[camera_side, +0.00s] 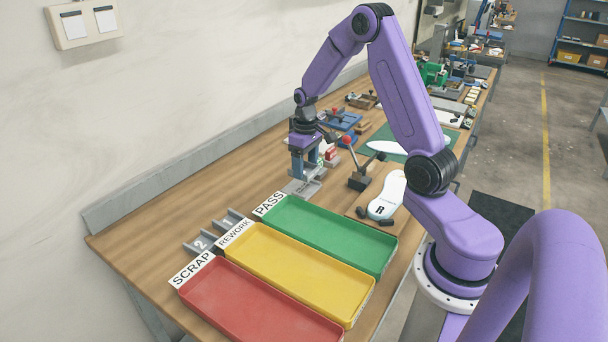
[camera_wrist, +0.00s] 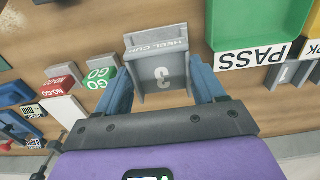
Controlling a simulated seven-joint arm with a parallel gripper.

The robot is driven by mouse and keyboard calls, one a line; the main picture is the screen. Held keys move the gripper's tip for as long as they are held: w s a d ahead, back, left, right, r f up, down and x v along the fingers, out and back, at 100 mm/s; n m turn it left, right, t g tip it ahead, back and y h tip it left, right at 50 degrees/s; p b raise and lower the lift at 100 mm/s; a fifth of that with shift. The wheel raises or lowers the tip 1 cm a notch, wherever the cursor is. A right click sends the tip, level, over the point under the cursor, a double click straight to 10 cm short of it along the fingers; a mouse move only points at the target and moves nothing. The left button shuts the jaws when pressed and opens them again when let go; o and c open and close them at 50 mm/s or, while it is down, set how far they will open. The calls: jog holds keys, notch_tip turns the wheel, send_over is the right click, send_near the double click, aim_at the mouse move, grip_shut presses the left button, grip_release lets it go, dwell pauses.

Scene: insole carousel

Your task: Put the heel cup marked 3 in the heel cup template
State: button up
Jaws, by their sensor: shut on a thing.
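The grey heel cup marked 3 (camera_wrist: 163,76) is between the two blue fingers of my gripper (camera_wrist: 160,68) in the wrist view. My gripper is shut on it. A grey plate lettered HEEL CUP (camera_wrist: 157,40), which looks like the heel cup template, lies directly beyond the cup's far edge. In the side view my gripper (camera_side: 305,172) points down just over the grey template plate (camera_side: 300,188), behind the green tray. The fingers hide most of the cup there. I cannot tell whether the cup is seated in the template or just above it.
Green PASS (camera_side: 335,239), yellow REWORK (camera_side: 300,275) and red SCRAP (camera_side: 255,305) trays stand in front. Grey heel cups marked 2 (camera_side: 199,245) and 1 (camera_side: 229,219) sit by their labels. Green GO (camera_wrist: 99,78) and red NO-GO (camera_wrist: 62,82) blocks stand close left of my gripper.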

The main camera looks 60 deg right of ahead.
jog(key=shift+w+d+f, duration=0.1)
jog(key=shift+w+f, duration=0.2)
jog(key=shift+f, duration=0.05)
jog(key=shift+w+f, duration=0.1)
jog(key=shift+f, duration=1.55)
jog(key=shift+f, duration=0.6)
jog(key=o, duration=1)
